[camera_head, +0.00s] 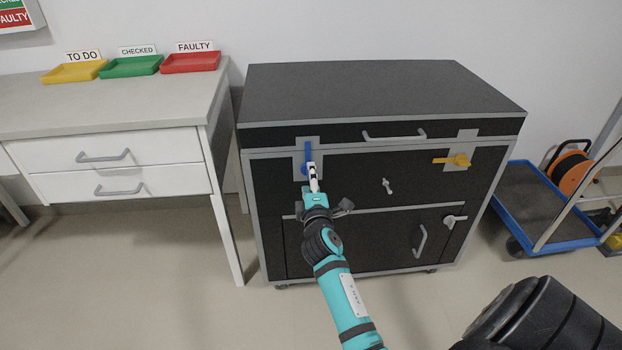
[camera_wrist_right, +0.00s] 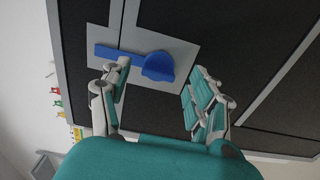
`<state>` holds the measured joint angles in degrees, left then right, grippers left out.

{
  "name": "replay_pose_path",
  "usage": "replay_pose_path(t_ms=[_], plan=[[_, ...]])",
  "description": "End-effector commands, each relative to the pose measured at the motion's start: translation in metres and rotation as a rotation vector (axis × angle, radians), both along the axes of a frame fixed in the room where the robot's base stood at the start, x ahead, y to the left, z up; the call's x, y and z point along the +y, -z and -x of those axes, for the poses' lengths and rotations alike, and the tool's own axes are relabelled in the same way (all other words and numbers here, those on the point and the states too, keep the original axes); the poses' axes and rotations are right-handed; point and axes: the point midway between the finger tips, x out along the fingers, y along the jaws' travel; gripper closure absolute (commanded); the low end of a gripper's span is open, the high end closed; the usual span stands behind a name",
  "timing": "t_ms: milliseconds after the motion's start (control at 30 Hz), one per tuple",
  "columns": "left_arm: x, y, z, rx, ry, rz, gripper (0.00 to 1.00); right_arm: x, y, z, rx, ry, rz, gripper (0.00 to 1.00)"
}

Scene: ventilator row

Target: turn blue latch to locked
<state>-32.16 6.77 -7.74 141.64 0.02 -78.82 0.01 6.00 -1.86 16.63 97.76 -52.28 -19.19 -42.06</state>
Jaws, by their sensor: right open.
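The blue latch (camera_head: 308,152) is on a light plate at the upper left of the black cabinet's front. Its bar points up across the seam under the lid, and my gripper partly hides its round knob in the head view. In the right wrist view, the latch's knob (camera_wrist_right: 158,66) lies just ahead of and between the fingers. My right gripper (camera_head: 312,172) is open at the latch, with one fingertip close to the bar; I cannot tell whether it touches. The right gripper (camera_wrist_right: 161,72) holds nothing. My left gripper is not in view.
The cabinet (camera_head: 370,90) has a yellow latch (camera_head: 452,160) lying sideways at upper right, a lid handle (camera_head: 394,135) and a small T-handle (camera_head: 387,186). A white desk (camera_head: 110,110) stands left, a blue trolley (camera_head: 535,245) right. The floor in front is clear.

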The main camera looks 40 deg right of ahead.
Motion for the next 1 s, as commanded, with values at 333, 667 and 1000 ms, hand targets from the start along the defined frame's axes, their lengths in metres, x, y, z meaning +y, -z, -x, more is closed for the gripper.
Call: replay_pose_path(t_ms=[333, 667, 1000], plan=[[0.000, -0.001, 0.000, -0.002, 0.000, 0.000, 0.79, 0.029, 0.001, 0.047, 0.002, 0.001, -0.004, 0.38], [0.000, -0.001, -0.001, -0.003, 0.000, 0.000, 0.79, 0.033, 0.001, 0.054, 0.001, 0.001, -0.002, 0.38], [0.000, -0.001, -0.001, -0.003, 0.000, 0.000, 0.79, 0.033, 0.001, 0.054, 0.001, 0.001, -0.006, 0.38]])
